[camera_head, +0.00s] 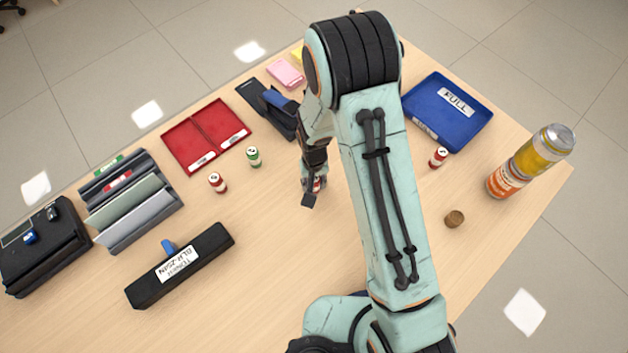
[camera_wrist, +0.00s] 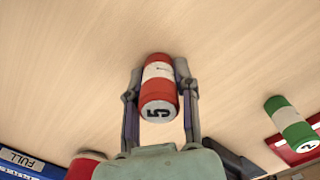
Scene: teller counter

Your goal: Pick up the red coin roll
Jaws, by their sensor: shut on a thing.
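A red coin roll with a white band and a "5" on its end (camera_wrist: 158,90) sits between the two fingers of my gripper (camera_wrist: 160,100) in the wrist view. The gripper is shut on its sides. In the head view my gripper (camera_head: 313,192) is near the middle of the table, and the held roll is mostly hidden by it. I cannot tell if the roll touches the table. Another red roll (camera_head: 217,182) stands to the left, and a third (camera_head: 438,157) stands by the blue tray.
A green roll (camera_head: 254,156) stands near the red tray (camera_head: 192,122). The blue "FULL" tray (camera_head: 480,128) is at the back right, near a tall orange and yellow cylinder (camera_head: 503,181). Table front centre is clear.

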